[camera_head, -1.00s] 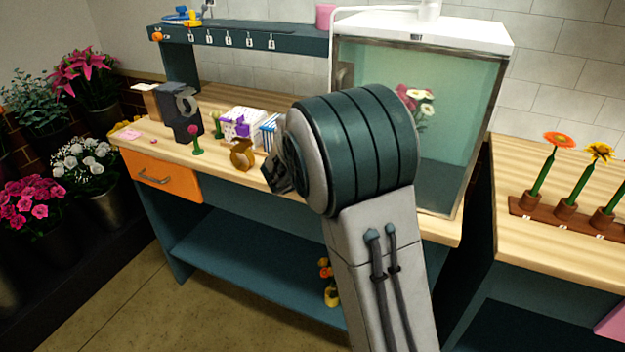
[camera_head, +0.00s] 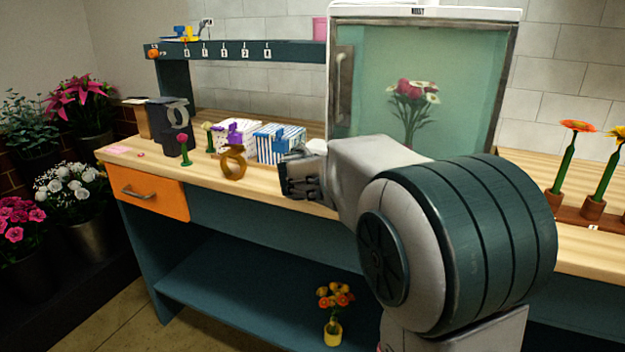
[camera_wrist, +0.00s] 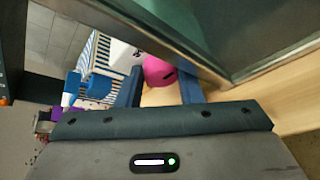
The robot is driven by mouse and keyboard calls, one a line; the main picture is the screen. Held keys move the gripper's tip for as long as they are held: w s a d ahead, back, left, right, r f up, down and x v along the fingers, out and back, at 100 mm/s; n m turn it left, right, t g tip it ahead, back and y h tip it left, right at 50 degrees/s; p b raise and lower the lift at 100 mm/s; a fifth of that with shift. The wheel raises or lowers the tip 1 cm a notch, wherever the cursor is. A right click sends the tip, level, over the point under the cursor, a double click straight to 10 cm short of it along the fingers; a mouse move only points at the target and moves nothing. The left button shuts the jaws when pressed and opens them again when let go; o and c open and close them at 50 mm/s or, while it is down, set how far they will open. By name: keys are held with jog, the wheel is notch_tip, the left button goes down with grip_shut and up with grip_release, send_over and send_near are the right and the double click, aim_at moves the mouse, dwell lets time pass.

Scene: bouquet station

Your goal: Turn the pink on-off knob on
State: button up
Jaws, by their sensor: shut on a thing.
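The pink knob (camera_wrist: 157,72) shows in the wrist view as a round pink piece with a small dark mark, between my gripper's two dark blue fingers. My gripper (camera_wrist: 160,88) is shut on it. In the head view my gripper (camera_head: 298,176) is at the counter's front edge, just right of the striped boxes. The knob is hidden there behind my gripper and wrist, so its turned position cannot be read.
A glass cabinet (camera_head: 345,100) with a bouquet inside stands close behind my arm. A blue-striped box (camera_head: 280,146), a purple-ribboned box (camera_head: 226,133) and a gold ring-shaped item (camera_head: 233,163) sit left of my gripper. An orange drawer (camera_head: 150,192) is at the counter's left.

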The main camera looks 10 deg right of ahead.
jog(key=shift+a, duration=0.15)
dwell(0.3)
jog(key=o, duration=1)
jog(key=shift+a+f, duration=0.1)
